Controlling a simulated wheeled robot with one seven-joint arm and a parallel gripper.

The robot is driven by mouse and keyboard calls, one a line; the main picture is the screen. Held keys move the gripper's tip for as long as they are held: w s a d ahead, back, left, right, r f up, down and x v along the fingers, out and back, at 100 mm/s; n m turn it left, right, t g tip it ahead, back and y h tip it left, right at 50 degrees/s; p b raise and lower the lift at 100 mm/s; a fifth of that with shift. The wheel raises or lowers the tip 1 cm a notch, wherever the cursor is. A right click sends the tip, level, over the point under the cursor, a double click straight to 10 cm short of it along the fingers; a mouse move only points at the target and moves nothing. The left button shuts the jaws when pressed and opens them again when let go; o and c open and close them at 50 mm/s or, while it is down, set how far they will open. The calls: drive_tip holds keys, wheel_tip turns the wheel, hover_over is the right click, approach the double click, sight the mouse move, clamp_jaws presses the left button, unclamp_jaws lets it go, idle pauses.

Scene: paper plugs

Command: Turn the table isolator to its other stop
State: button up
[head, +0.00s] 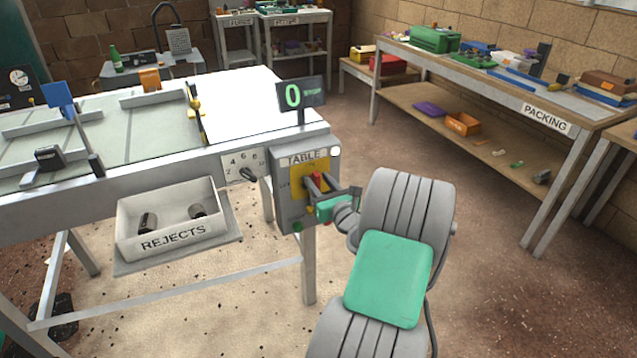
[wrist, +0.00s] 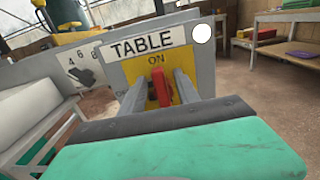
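The table isolator is a red handle (wrist: 161,88) on a yellow plate (wrist: 183,62), on the grey box labelled TABLE (head: 290,205). In the wrist view the handle stands about upright, below the word ON. Part of a second label shows at the plate's left, mostly hidden by a finger. My gripper (wrist: 161,92) has one finger on each side of the handle, with a narrow gap showing on both sides. It looks open around the handle, not clamped. In the head view the red handle (head: 317,179) is partly covered by my gripper (head: 316,187).
A numbered dial with a black knob (head: 247,174) is left of the box. A REJECTS bin (head: 170,238) with dark pieces hangs below the table. A packing bench (head: 547,117) stands at right, with clear floor between.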

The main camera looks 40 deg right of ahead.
drive_tip(key=shift+w, duration=0.1)
clamp_jaws()
idle(0.3)
